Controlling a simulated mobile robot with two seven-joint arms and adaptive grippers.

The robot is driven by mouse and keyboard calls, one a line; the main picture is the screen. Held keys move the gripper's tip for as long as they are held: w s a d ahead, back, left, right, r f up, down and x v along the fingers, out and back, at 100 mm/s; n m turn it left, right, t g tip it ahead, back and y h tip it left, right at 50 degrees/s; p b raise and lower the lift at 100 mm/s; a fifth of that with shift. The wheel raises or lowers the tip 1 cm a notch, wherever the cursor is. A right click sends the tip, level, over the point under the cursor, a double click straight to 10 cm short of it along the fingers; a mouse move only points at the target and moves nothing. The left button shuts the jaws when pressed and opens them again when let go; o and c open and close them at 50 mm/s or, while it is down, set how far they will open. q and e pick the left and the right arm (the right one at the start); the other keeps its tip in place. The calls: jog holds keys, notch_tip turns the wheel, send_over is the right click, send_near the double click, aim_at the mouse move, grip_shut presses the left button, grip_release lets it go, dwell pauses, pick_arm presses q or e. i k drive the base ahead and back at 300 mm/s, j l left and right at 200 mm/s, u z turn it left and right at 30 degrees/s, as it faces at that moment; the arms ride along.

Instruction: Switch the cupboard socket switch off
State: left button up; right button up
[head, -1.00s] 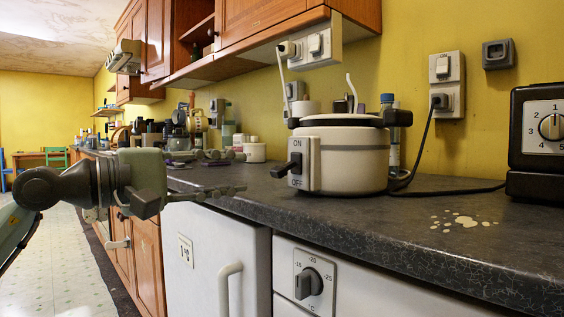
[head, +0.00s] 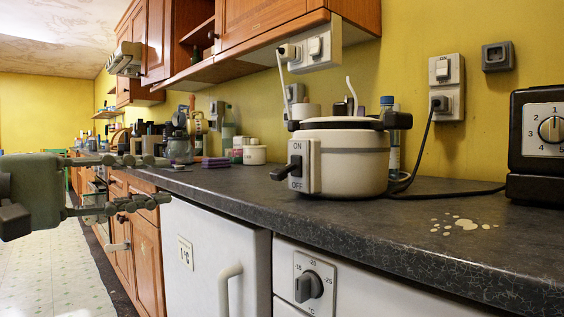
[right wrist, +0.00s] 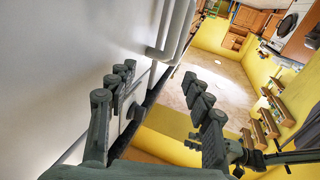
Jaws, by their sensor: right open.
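The cupboard socket (head: 296,55) is a pale unit fixed under the wall cupboard, with a plug and white cable in its left part. Its rocker switch (head: 315,47) is on the right part; its on or off position is too small to tell. My left gripper (head: 167,180) is at the left of the head view, well left of and below the socket. Its two fingers are apart with nothing between them. My right gripper (right wrist: 158,72) shows in the right wrist view, fingers apart and empty. The socket is not seen in that view.
A cooker pot (head: 345,160) with an ON/OFF lever stands on the dark worktop (head: 400,225). A wall socket (head: 447,87) with a black cable is to its right, and a black dial appliance (head: 537,145) stands at the right edge. The worktop front is mostly clear.

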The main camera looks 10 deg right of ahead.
aim_at(315, 44)
jog(key=j, duration=0.6)
jog(key=i+j, duration=0.15)
jog(key=j, duration=0.5)
